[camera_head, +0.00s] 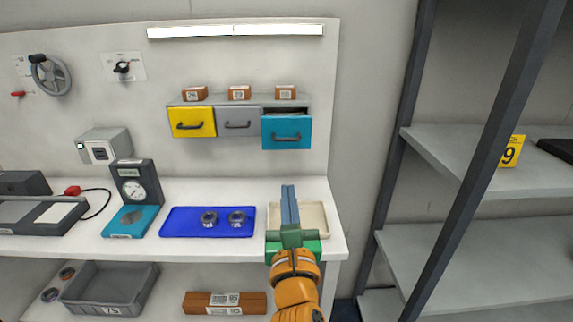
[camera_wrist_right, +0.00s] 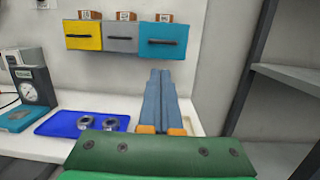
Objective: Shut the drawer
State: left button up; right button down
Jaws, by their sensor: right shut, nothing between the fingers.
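A row of three drawers is fixed to the wall panel: yellow (camera_head: 192,122), grey (camera_head: 238,122) and teal (camera_head: 287,132). The teal drawer at the right stands out from the row, with its front nearer and lower than the other two. It has a dark handle and also shows in the right wrist view (camera_wrist_right: 163,42). My right gripper (camera_head: 288,190) is shut and empty, over the table's right end, below and apart from the teal drawer. In the right wrist view its fingers (camera_wrist_right: 160,75) are together, pointing up toward the drawer's underside. My left gripper is not in view.
Small brown boxes (camera_head: 239,93) sit on top of the drawer unit. On the table are a blue tray (camera_head: 180,222) with two metal rings, a beige tray (camera_head: 318,222) and a dial gauge (camera_head: 136,186). A shelf rack (camera_head: 440,160) stands at the right.

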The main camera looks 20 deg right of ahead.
jog(key=w+r, duration=0.1)
jog(key=p, duration=0.2)
send_near(287, 149)
jog(key=w+r, duration=0.3)
jog(key=r, duration=0.2)
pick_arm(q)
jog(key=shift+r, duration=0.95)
pick_arm(e)
jog(key=shift+w+d, duration=0.1)
jog(key=shift+d, duration=0.05)
